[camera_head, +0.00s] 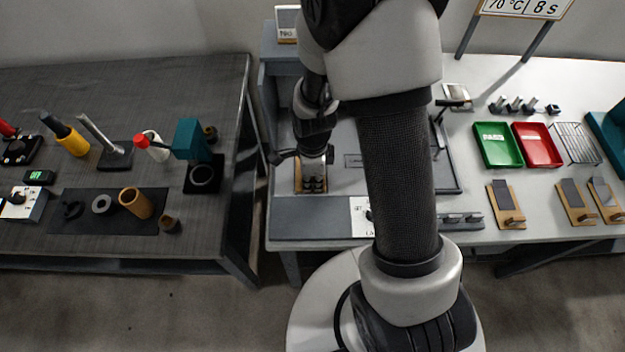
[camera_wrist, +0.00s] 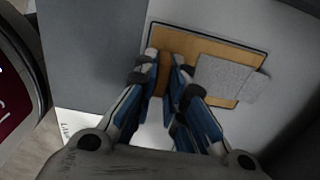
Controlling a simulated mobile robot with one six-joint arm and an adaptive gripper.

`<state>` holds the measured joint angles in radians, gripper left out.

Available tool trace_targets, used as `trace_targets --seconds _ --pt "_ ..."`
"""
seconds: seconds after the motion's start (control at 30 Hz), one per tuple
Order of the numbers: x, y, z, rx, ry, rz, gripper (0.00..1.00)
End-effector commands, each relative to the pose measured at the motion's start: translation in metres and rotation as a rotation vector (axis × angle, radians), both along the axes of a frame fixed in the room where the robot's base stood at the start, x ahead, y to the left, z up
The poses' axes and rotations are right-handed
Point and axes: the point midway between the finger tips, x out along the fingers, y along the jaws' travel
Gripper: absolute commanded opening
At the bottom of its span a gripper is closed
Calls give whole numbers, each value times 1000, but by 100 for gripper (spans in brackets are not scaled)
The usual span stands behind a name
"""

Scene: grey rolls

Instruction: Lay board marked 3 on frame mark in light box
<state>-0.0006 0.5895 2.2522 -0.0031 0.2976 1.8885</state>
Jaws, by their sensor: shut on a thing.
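The light box (camera_head: 342,182) is a grey open box at the left end of the pale table. A wooden board (camera_wrist: 215,52) with a grey sheet (camera_wrist: 228,78) on it is inside the box, under my gripper; its edge also shows in the head view (camera_head: 298,178). A thin dark frame line (camera_wrist: 205,30) runs close around the board's far edge in the wrist view. I cannot read a number on the board.
Several similar boards (camera_head: 507,200) lie to the right on the pale table. A green tray (camera_head: 498,146), a red tray (camera_head: 537,146) and a wire rack (camera_head: 575,144) are behind them. A dark table (camera_head: 110,230) with tools stands at the left, across a gap.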

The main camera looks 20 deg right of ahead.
Motion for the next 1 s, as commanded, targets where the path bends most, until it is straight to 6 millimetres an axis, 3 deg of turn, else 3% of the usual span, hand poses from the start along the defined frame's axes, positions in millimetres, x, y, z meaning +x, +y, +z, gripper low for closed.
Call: trace_targets --seconds 0.27,0.3,0.57,0.87,1.0 --pt "0 0 -3 0 -1 0 0" --pt "0 0 -2 0 -1 0 14" --pt "0 0 -1 0 -1 0 31" --pt "0 0 0 0 -1 0 31" --pt "1 0 10 0 -4 0 31"
